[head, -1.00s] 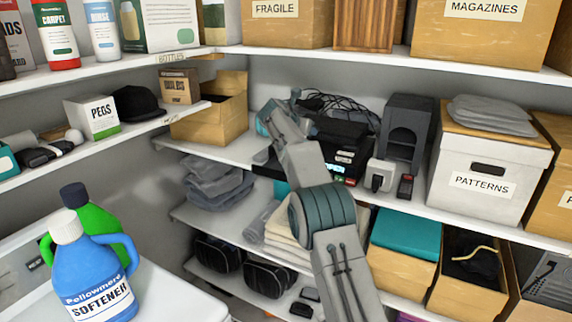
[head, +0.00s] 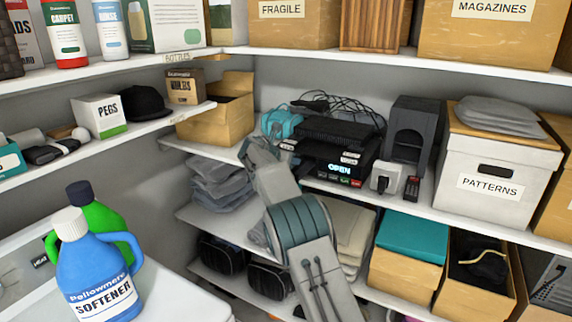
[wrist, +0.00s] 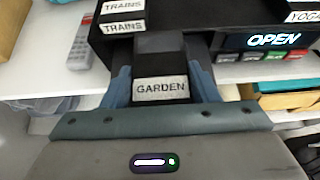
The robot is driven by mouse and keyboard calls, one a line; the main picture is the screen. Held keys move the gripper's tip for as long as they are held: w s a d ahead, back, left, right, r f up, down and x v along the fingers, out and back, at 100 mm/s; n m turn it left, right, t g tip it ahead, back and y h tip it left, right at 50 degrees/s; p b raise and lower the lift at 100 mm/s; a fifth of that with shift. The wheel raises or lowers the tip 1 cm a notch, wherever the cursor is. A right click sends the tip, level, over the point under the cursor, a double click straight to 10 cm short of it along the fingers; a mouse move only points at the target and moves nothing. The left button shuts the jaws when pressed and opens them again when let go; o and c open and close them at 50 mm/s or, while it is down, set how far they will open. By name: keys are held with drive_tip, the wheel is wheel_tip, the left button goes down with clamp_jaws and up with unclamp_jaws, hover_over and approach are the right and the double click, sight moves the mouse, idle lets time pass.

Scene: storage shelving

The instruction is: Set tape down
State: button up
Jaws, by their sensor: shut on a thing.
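My gripper (wrist: 160,75) is shut on a black tape (wrist: 160,64) with a white GARDEN label, one blue finger on each side of it. The tape is in front of a black player (wrist: 222,40) with a lit OPEN display; I cannot tell whether they touch. Black tapes labelled TRAINS (wrist: 123,17) lie on top of the player. In the head view the player (head: 322,166) stands on the middle shelf, and my arm reaches up to its left side. The held tape cannot be made out there.
A remote (wrist: 80,42) lies on the white shelf (wrist: 45,75) left of the player. An open cardboard box (head: 215,122) is at left. Loose cables (head: 330,103) lie behind.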

drive_tip(key=shift+f, duration=0.7)
drive_tip(key=shift+f, duration=0.1)
